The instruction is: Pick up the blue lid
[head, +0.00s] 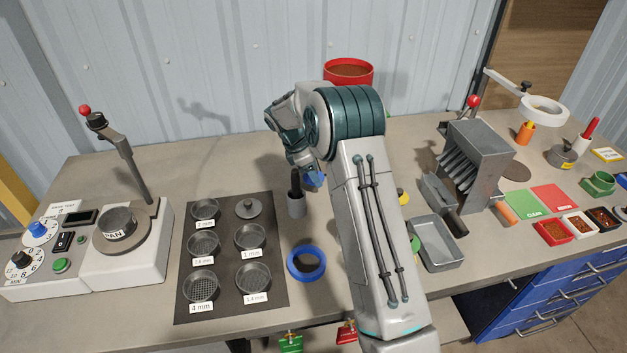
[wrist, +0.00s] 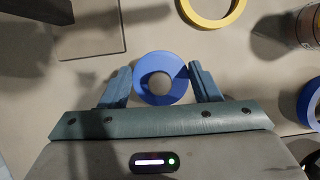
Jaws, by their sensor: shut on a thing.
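The blue lid (wrist: 143,87) is a round blue disc with a greyish centre. It sits between the two fingers of my gripper (wrist: 161,84) in the wrist view. My gripper is shut on it. In the head view my gripper (head: 312,176) is above the table, just right of a dark brush in a grey cup, and a small part of the blue lid (head: 315,180) shows at its fingertips. My arm hides much of the area behind and right of it.
A blue ring (head: 291,263) lies on the table below my gripper. A yellow ring (wrist: 236,15) lies nearby. A dark mat (head: 227,285) with several sieves is at the left. A grey tray (head: 436,266) and a slotted grey device (head: 490,150) stand right of my arm.

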